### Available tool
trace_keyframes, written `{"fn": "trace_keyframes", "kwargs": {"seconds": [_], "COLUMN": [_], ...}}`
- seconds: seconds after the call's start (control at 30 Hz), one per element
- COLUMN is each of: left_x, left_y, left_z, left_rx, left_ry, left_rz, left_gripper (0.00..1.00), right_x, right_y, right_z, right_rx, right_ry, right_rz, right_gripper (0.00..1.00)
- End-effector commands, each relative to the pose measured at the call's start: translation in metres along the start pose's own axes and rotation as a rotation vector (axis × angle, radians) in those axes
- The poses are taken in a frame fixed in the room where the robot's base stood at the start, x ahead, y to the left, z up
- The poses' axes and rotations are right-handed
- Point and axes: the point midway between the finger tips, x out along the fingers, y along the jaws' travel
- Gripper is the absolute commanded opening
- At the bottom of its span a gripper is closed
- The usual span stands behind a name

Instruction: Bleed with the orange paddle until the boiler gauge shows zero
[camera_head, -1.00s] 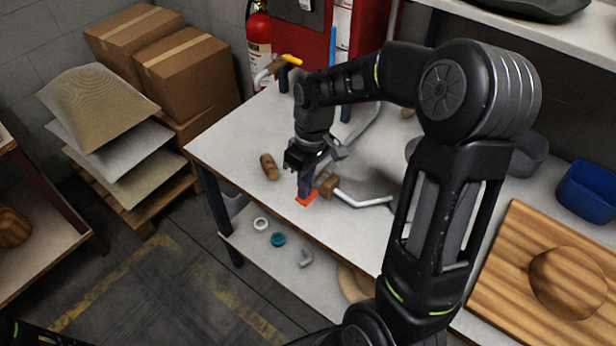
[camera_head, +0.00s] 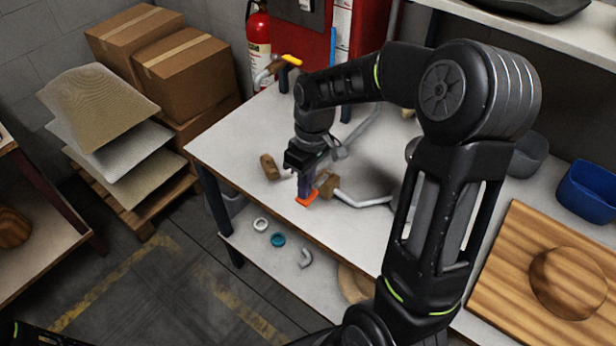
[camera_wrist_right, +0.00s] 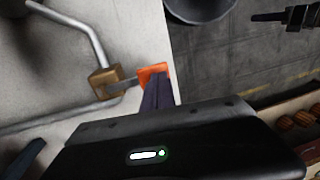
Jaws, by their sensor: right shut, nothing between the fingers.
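The orange paddle (camera_head: 307,199) sits near the front edge of the white table, beside a brass valve body (camera_head: 327,186) on a bent pipe. My right gripper (camera_head: 304,187) points down with its fingers shut and empty, its tips at the paddle and partly covering it. In the right wrist view the dark fingers (camera_wrist_right: 158,92) meet the orange paddle (camera_wrist_right: 154,70) next to the brass valve (camera_wrist_right: 105,82); whether they press on it I cannot tell. No readable boiler gauge shows. A dark piece at the wrist view's top right may be my left gripper; its jaws are unclear.
A wooden handle (camera_head: 269,167) lies left of the gripper. A yellow lever (camera_head: 291,60) stands at the back by the red cabinet (camera_head: 300,38). The bent pipe (camera_head: 360,201) runs right of the valve. Small parts lie on the lower shelf (camera_head: 262,254).

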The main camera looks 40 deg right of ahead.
Motion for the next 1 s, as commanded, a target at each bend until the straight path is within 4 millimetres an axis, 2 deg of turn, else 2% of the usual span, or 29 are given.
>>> {"fn": "trace_keyframes", "kwargs": {"seconds": [0.27,0.63,1.0], "left_x": [-0.001,-0.012,-0.011], "left_y": [0.000,0.004,0.004], "left_z": [0.000,0.000,0.000], "left_rx": [0.000,0.000,0.000], "left_ry": [0.000,0.000,0.000], "left_rz": [0.000,0.000,0.000], "left_gripper": [0.00,0.00,0.00], "right_x": [-0.001,-0.016,-0.016], "right_y": [0.000,-0.003,-0.003], "right_z": [0.001,0.001,0.000], "right_rx": [0.000,0.000,0.000], "right_ry": [-0.001,-0.001,0.000], "right_rz": [-0.001,-0.001,0.000], "right_gripper": [0.00,0.00,0.00]}}
